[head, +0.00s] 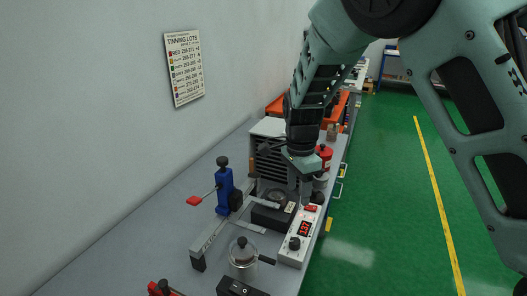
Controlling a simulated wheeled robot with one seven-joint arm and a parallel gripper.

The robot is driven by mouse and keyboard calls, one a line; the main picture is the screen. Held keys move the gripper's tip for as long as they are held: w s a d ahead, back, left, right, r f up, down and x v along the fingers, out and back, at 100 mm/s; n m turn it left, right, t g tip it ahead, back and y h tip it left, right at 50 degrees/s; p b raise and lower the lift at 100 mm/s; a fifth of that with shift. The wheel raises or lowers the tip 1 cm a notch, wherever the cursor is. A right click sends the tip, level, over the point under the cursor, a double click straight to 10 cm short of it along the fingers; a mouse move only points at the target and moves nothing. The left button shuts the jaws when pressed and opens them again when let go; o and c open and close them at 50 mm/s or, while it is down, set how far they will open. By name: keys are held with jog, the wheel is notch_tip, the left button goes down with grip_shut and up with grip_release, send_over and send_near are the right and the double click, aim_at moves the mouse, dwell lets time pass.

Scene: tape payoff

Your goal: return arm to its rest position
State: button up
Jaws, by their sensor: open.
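My gripper (304,186) points down over the grey bench (165,235), in front of the slatted grey unit. My teal arm comes in from the upper right and hides part of the bench behind it. The fingers are small and dark in this view, and I see nothing held between them. They appear above the back end of the white control box (300,238) with a red lit display. I cannot tell how high above it they are.
A blue clamp stand (224,190) with a red handle, a dark round-topped device (277,208) and a silver lidded pot (242,258) stand on the bench. Orange bins (275,106) are farther back. A wall sign (184,68) hangs left. Green floor (385,200) is open to the right.

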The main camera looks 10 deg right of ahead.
jog(key=s+a+r+n+b, duration=0.1)
jog(key=s+a+r+n, duration=0.1)
jog(key=s+n, duration=1)
jog(key=s+a+r+n+b, duration=0.2)
jog(key=s+a+n, duration=0.2)
jog(key=s+n, duration=0.7)
jog(key=s, duration=0.5)
jog(key=shift+s+n+t+y, duration=0.3)
jog(key=shift+n+y, duration=0.1)
jog(key=shift+d, duration=0.1)
